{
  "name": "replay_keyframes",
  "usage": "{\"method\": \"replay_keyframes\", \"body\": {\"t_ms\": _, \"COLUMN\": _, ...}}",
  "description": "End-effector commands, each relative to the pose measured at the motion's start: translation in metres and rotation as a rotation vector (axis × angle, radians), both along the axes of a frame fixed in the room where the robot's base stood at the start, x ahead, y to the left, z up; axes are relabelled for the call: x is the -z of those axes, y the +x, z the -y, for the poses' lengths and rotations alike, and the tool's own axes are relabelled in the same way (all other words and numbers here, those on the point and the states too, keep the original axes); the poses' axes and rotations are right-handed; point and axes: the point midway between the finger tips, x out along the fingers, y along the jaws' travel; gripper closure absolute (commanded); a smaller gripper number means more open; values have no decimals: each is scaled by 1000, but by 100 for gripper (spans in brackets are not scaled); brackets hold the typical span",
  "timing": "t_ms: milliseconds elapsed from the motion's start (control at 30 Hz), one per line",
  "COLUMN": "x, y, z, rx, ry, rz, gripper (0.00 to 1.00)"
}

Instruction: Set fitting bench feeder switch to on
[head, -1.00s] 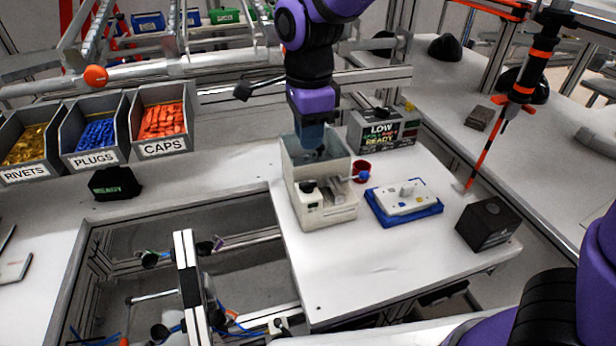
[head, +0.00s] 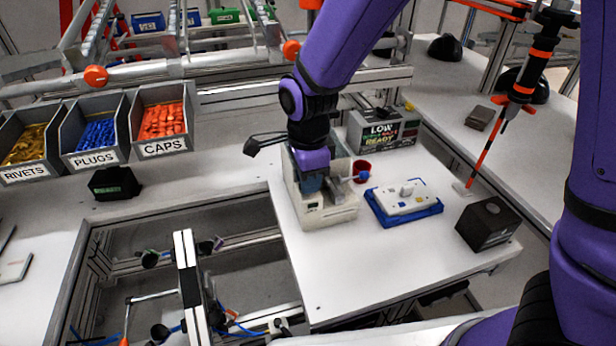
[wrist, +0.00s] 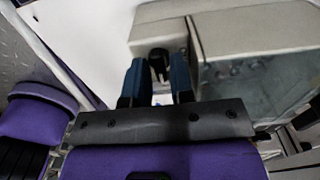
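The feeder (head: 330,214) is a beige box with an open-topped hopper, standing on the white bench top. Its black switch (wrist: 158,63) sits on a low ledge at the front left; in the head view my gripper hides it. My gripper (head: 312,185) is down over that ledge. In the wrist view, its two blue fingers (wrist: 157,78) are apart, one on each side of the black switch, with visible gaps. I cannot tell from these views which position the switch is in.
A display box (head: 383,130) reading LOW and READY stands behind the feeder. A white panel on a blue tray (head: 408,217) and a dark cube (head: 488,223) lie to the right. A red cup (head: 361,170) is close beside the feeder. Bins of caps (head: 163,122) stand left.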

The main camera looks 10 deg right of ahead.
Motion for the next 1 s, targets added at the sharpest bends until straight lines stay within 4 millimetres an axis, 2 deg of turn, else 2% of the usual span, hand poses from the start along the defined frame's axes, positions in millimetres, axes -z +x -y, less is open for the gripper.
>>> {"method": "replay_keyframes", "body": {"t_ms": 167, "x": 0, "y": 0, "z": 0, "rx": 0, "ry": 0, "rz": 0, "gripper": 78}}
{"method": "replay_keyframes", "body": {"t_ms": 267, "x": 0, "y": 0, "z": 0, "rx": 0, "ry": 0, "rz": 0, "gripper": 100}}
{"method": "replay_keyframes", "body": {"t_ms": 667, "x": 0, "y": 0, "z": 0, "rx": -39, "ry": 0, "rz": 0, "gripper": 100}}
{"method": "replay_keyframes", "body": {"t_ms": 1000, "x": -1, "y": 0, "z": 0, "rx": -262, "ry": 0, "rz": 0, "gripper": 100}}
